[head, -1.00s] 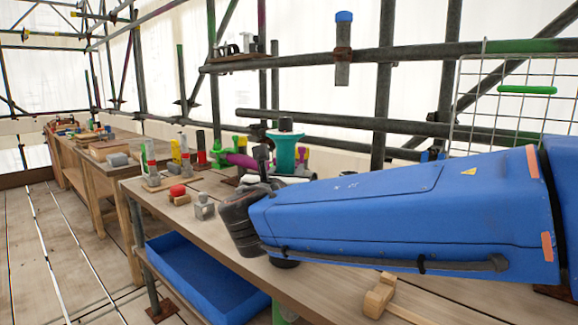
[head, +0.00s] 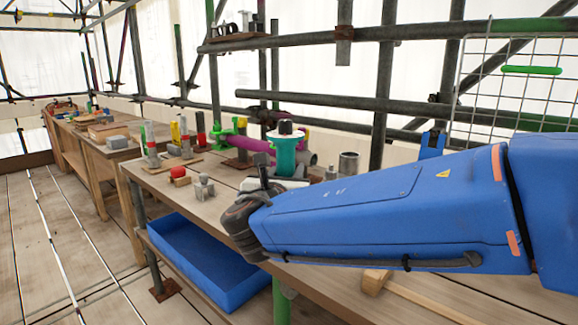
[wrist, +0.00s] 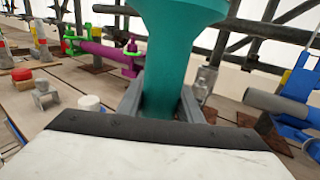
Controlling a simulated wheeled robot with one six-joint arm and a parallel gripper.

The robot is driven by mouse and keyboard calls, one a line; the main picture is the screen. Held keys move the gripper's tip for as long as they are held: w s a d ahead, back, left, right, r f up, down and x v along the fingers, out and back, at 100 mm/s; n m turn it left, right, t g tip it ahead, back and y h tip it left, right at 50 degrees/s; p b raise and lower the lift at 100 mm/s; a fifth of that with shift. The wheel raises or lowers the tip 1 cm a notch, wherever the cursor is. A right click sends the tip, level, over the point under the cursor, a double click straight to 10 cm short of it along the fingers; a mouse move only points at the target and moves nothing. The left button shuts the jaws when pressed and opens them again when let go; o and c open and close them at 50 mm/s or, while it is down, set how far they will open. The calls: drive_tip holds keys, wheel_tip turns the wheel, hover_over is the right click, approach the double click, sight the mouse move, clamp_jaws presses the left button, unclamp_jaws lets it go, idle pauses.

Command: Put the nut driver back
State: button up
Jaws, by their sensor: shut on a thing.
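The nut driver (head: 287,152) appears to be the teal piece with a flared upper part and a dark top, seen in the head view above the bench. In the wrist view its teal shaft (wrist: 167,85) stands upright between the two grey fingers of my gripper (wrist: 162,105). My gripper is shut on it. Its top is cut off in the wrist view, and its lower end is hidden behind my gripper. I cannot tell whether it touches the bench. The place it belongs in is not clear from these frames.
The bench (head: 225,190) holds a red-topped block (head: 180,174), a small grey block (head: 203,187), a purple pipe (head: 250,147) with green clamps and a grey metal cup (head: 349,163). A blue tray (head: 205,265) sits below. A wooden mallet (head: 376,281) lies at the front. Scaffold tubes cross behind.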

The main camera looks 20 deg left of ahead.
drive_tip(key=shift+f, duration=1.55)
drive_tip(key=o, duration=1.9)
drive_tip(key=shift+f, duration=0.15)
drive_tip(key=shift+f, duration=0.55)
drive_tip(key=shift+s, duration=0.1)
drive_tip(key=shift+s+d, duration=0.15)
drive_tip(key=shift+s, duration=1.3)
drive_tip(key=shift+s+d, duration=0.2)
drive_tip(key=shift+s, duration=1.3)
drive_tip(key=shift+s+d, duration=0.15)
drive_tip(key=shift+s, duration=1.3)
